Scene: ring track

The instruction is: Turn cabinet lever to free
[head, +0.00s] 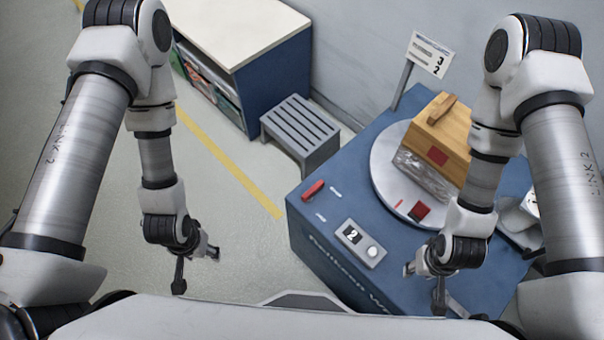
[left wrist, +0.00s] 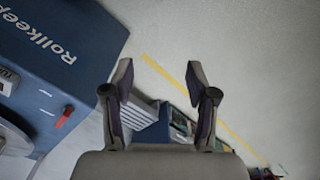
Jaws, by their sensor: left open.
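The lever (head: 312,190) is a short red handle on the blue cabinet (head: 330,263), near its left corner. Two small white marks lie beside it, too small to read. The lever also shows at the left of the left wrist view (left wrist: 65,116). My left gripper (head: 197,270) is open and empty, over the floor left of the cabinet and apart from the lever. Its two spread fingers show in the left wrist view (left wrist: 158,78). My right gripper (head: 423,290) has its fingers apart, over the front part of the cabinet, with nothing seen between them.
A pale turntable (head: 382,180) on the cabinet carries a wooden box (head: 443,130). A panel (head: 361,243) showing "2" with a round knob is near the front edge. A sign (head: 431,54) stands behind. A grey step stool (head: 300,128) and shelf unit (head: 275,80) stand behind left.

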